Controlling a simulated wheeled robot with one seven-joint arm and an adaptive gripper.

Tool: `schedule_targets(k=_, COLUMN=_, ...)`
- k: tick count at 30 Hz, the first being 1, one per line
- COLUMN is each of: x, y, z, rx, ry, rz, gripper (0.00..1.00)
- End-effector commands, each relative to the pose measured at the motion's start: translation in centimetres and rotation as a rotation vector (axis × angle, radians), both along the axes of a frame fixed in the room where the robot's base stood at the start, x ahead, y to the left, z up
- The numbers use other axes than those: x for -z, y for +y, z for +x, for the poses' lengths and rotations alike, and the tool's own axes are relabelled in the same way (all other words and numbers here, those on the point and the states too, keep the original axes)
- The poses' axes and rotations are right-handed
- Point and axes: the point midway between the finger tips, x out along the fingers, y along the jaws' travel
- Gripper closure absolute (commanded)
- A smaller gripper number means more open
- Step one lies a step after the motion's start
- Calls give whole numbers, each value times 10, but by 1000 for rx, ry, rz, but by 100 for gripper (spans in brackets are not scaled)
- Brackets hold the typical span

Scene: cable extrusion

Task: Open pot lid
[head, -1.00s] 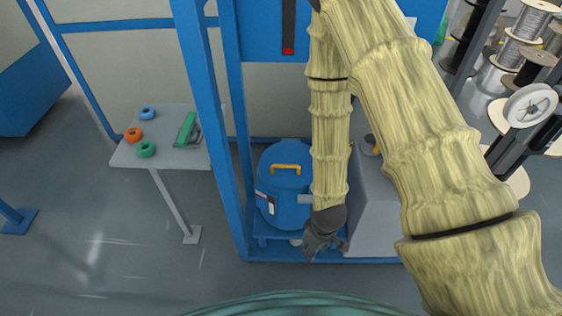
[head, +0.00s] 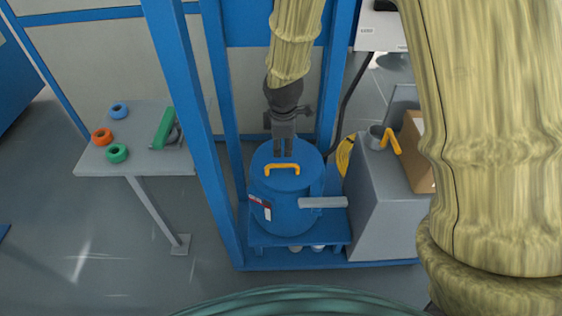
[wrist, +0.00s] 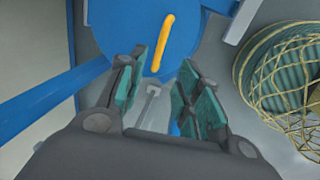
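The blue pot (head: 285,215) stands on a blue platform inside a blue frame. Its round blue lid (head: 262,162) sits on top and looks closed. A yellow handle (head: 282,168) arches across the lid; in the wrist view the handle (wrist: 162,42) lies just beyond the fingertips, roughly lined up with the gap between them. My gripper (head: 283,152) points down above the lid, right by the handle's far side in the picture. In the wrist view my gripper (wrist: 160,75) is open, its teal pads apart with nothing held. I cannot tell the exact height above the handle.
A grey arm (head: 323,202) sticks out from the pot's right side. A grey cabinet (head: 382,205) stands close on the right, with a yellow lever (head: 391,140) on top. Blue posts (head: 190,130) rise at left. A table (head: 140,150) with colored rings stands farther left.

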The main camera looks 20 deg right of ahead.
Motion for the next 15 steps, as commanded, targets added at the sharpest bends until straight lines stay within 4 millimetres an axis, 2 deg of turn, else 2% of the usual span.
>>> schedule_targets(k=5, x=14, y=1, z=2, rx=-4, ry=4, rz=-2, gripper=66)
schedule_targets(k=15, x=58, y=-2, z=10, rx=-2, ry=3, rz=0, gripper=66)
